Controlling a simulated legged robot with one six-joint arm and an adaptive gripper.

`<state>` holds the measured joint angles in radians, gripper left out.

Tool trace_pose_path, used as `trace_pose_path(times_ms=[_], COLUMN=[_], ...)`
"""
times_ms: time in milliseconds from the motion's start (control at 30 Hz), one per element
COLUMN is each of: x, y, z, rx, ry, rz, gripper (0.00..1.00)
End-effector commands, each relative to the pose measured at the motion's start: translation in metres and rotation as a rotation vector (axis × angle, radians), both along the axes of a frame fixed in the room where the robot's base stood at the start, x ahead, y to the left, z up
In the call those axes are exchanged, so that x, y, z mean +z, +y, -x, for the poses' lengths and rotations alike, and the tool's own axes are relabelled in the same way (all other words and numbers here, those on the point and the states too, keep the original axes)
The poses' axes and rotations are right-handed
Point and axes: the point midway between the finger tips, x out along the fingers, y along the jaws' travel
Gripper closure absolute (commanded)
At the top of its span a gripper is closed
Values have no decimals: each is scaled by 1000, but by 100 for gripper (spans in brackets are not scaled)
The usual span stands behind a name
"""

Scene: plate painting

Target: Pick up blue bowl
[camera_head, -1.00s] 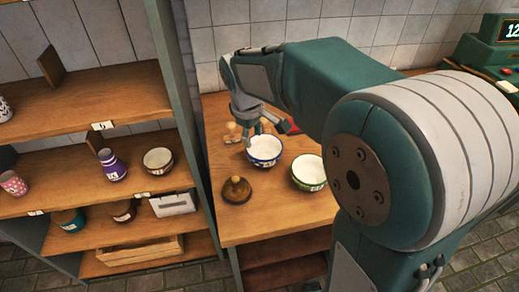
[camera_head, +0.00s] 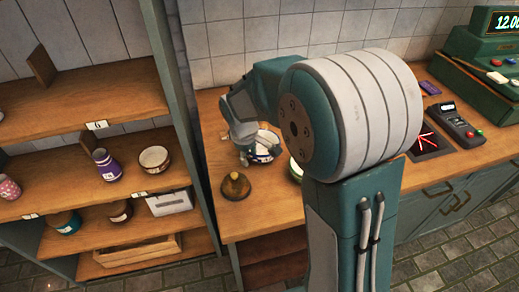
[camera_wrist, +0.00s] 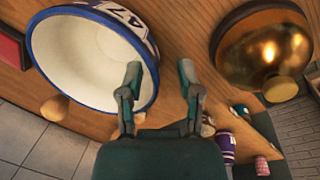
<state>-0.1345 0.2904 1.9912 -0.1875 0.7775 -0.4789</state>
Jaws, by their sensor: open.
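The blue bowl (camera_head: 268,145) stands on the wooden counter in the head view, partly hidden by my gripper (camera_head: 245,153). In the wrist view the bowl (camera_wrist: 80,62) fills the upper left, with a white inside, a blue rim and a number on its outer side. My gripper (camera_wrist: 160,72) is open there. Its left finger overlaps the bowl's inside near the rim, and its right finger is outside, over the counter. The rim runs between the fingers. I cannot tell whether either finger touches it.
A brass, round-knobbed object (camera_head: 236,187) stands close by; it also shows in the wrist view (camera_wrist: 263,55). A green bowl (camera_head: 295,170) is mostly hidden behind my arm. A shelf (camera_head: 95,180) with cups and bowls is left. A card reader (camera_head: 455,122) and cash register (camera_head: 485,55) are right.

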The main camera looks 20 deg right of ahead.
Motion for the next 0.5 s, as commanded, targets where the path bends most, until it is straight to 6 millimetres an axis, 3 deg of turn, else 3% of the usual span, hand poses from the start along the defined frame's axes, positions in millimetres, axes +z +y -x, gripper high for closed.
trace_pose_path(times_ms=[233, 267, 300, 367, 500], x=[-3, -3, -3, -3, -3], y=[-2, -2, -1, 0, 0], z=[0, 0, 0, 0, 0], rx=[-2, -1, -1, -1, -1], ry=[-1, -1, 0, 0, 0], rz=[-1, -1, 0, 0, 0], gripper=[54, 58, 76, 100, 100])
